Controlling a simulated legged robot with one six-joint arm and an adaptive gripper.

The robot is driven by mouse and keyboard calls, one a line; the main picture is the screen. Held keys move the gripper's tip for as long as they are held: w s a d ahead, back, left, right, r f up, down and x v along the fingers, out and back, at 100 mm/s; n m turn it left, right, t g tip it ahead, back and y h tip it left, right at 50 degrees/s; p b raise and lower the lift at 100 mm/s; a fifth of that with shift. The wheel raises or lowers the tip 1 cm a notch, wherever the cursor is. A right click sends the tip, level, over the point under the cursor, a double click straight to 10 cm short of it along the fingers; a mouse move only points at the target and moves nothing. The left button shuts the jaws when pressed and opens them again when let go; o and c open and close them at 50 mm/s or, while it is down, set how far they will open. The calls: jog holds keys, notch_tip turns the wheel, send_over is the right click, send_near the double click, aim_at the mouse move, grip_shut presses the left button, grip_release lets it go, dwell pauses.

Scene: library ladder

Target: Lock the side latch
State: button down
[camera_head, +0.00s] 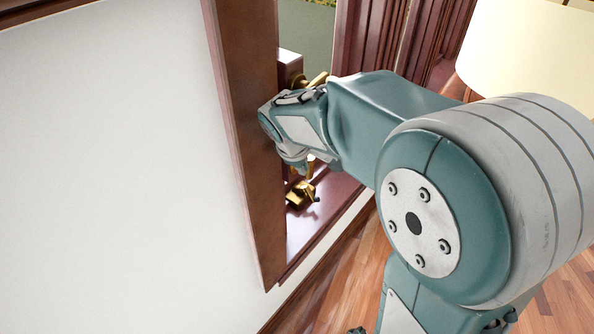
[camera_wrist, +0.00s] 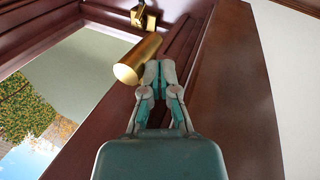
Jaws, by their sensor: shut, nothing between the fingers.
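In the wrist view, a brass cylindrical handle (camera_wrist: 138,60), which looks like part of the side latch, sticks out beside the dark red wooden frame. A small brass bracket (camera_wrist: 143,17) sits above it on the wood. My gripper (camera_wrist: 159,68) is shut and empty, its tips just right of the handle; I cannot tell if they touch it. In the head view, brass pieces show above my wrist (camera_head: 318,79) and below it (camera_head: 301,195). My wrist hides the part between them, and my fingertips are hard to make out there.
The dark wooden window frame (camera_head: 245,130) stands close by my wrist, with a white wall (camera_head: 110,170) to its left. Window glass (camera_wrist: 50,95) lies left in the wrist view. A cream lampshade (camera_head: 530,50) is at upper right, above a wooden floor (camera_head: 345,275).

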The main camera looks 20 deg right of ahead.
aim_at(311, 156)
jog(key=shift+w+d+r, duration=0.25)
jog(key=shift+w+d, duration=0.05)
jog(key=shift+d, duration=0.1)
dwell(1.0)
jog(key=shift+w+d+r, duration=0.2)
jog(key=shift+w+d, duration=0.35)
jog(key=shift+d, duration=0.25)
dwell(0.3)
jog(key=v, duration=1.2)
jog(key=shift+w, duration=0.1)
